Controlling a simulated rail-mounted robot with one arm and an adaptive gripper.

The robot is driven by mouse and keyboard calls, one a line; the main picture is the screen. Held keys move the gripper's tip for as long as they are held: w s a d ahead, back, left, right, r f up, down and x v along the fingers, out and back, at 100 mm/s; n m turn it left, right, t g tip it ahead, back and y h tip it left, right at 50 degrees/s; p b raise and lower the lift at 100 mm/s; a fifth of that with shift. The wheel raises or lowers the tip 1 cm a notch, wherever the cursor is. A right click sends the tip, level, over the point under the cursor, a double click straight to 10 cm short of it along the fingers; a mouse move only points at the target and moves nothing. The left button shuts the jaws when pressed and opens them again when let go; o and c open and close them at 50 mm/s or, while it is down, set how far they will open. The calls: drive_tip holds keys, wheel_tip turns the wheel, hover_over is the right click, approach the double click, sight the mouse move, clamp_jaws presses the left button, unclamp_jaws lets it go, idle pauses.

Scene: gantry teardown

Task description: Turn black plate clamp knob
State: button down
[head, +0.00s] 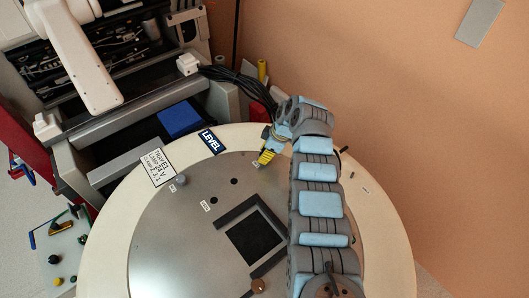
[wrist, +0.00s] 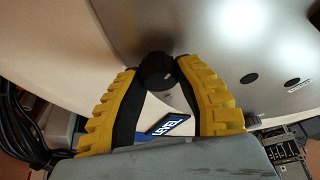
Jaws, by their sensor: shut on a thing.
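The black plate clamp knob (wrist: 156,70) shows in the wrist view as a dark round knob on the grey metal plate (wrist: 235,45), with a small light mark on its face. My gripper (wrist: 160,73) has its yellow-ribbed, black-padded fingers on either side of the knob, shut on it. In the head view my gripper (head: 267,152) is at the far edge of the round grey plate (head: 165,235), and the knob there is hidden by my fingers and arm.
A cream ring (head: 390,235) surrounds the plate. A LEVEL label (head: 212,142) and a white text label (head: 158,166) lie left of my gripper. A square dark opening (head: 255,239) and a brown knob (head: 258,285) are nearer. A blue block (head: 180,120) sits behind, beside black cables (head: 245,82).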

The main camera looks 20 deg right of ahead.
drive_tip(key=shift+m+t+p, duration=0.3)
drive_tip(key=shift+m+p, duration=0.5)
drive_tip(key=shift+m, duration=0.1)
drive_tip(key=shift+a+m+t+h+p, duration=0.1)
drive_tip(key=shift+m+t+h+p, duration=0.35)
drive_tip(key=shift+m, duration=0.75)
drive_tip(key=m+h, duration=0.1)
drive_tip(key=m, duration=0.1)
drive_tip(key=m+p, duration=0.1)
drive_tip(key=m, duration=0.1)
drive_tip(key=shift+s+f+h, duration=0.1)
drive_tip(key=shift+f+h, duration=0.05)
drive_tip(key=shift+h, duration=0.2)
drive_tip(key=m, duration=0.2)
drive_tip(key=m+h, duration=0.1)
drive_tip(key=m, duration=0.1)
drive_tip(key=shift+m+t+h+p, duration=0.25)
drive_tip(key=shift+m+h+p, duration=0.05)
drive_tip(key=shift+m+p, duration=0.1)
drive_tip(key=shift+m+h+b, duration=0.45)
drive_tip(key=shift+m+h, duration=0.25)
drive_tip(key=shift+m, duration=1.2)
drive_tip(key=c, duration=0.7)
unclamp_jaws()
drive_tip(key=shift+o, duration=0.2)
